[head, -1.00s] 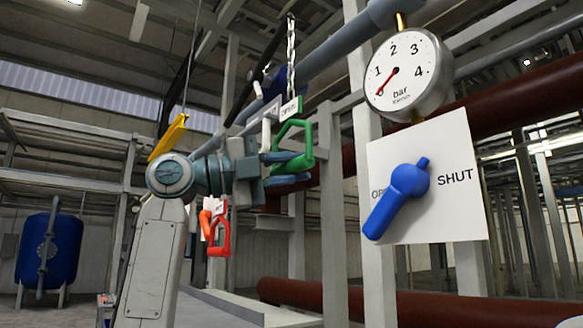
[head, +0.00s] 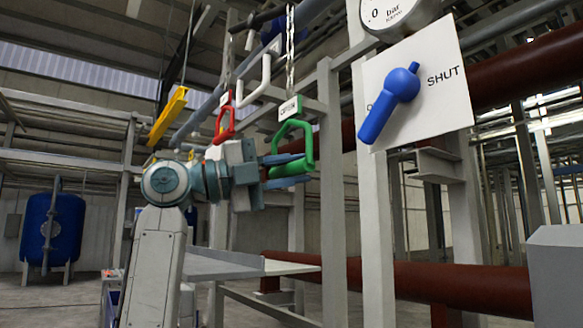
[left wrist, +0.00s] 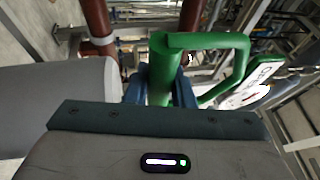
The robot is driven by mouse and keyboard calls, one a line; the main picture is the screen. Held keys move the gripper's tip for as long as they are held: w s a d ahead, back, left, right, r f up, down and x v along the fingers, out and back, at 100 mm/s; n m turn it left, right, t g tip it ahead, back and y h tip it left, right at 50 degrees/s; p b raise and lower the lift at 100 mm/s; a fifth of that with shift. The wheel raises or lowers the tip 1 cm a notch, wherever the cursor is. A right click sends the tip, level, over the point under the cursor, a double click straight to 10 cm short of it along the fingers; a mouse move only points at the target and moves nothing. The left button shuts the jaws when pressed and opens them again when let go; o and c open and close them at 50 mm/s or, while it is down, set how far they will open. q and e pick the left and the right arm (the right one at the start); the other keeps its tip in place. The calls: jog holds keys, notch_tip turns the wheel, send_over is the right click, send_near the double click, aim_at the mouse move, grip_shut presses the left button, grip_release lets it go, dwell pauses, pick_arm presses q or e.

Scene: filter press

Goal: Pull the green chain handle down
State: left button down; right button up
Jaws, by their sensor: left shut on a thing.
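The green chain handle (head: 307,145) hangs from a metal chain below a small white OPEN tag (head: 289,109). My left gripper (head: 290,166) reaches in from the left, and its blue fingers are shut on the handle's lower bar. In the left wrist view the green handle (left wrist: 163,75) stands between the blue fingers, its loop extending to the right. A red handle (head: 225,122) hangs to the left on its own chain, apart from my gripper. My right gripper is not in view.
A white panel with a blue lever (head: 388,105) stands right of the handle, below a round gauge (head: 388,15). Grey posts (head: 330,200) and dark red pipes (head: 420,280) are behind. A yellow bar (head: 167,115) hangs at left.

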pick_arm(q)
jog(key=shift+f, duration=0.45)
jog(key=c, duration=1.3)
grip_release()
jog(key=shift+o, duration=0.2)
jog(key=shift+r, duration=0.1)
jog(key=shift+a, duration=0.1)
jog(key=shift+s+a, duration=0.1)
jog(key=shift+a, duration=0.25)
jog(key=b+v, duration=0.3)
jog(key=v, duration=0.7)
jog(key=shift+b, duration=0.35)
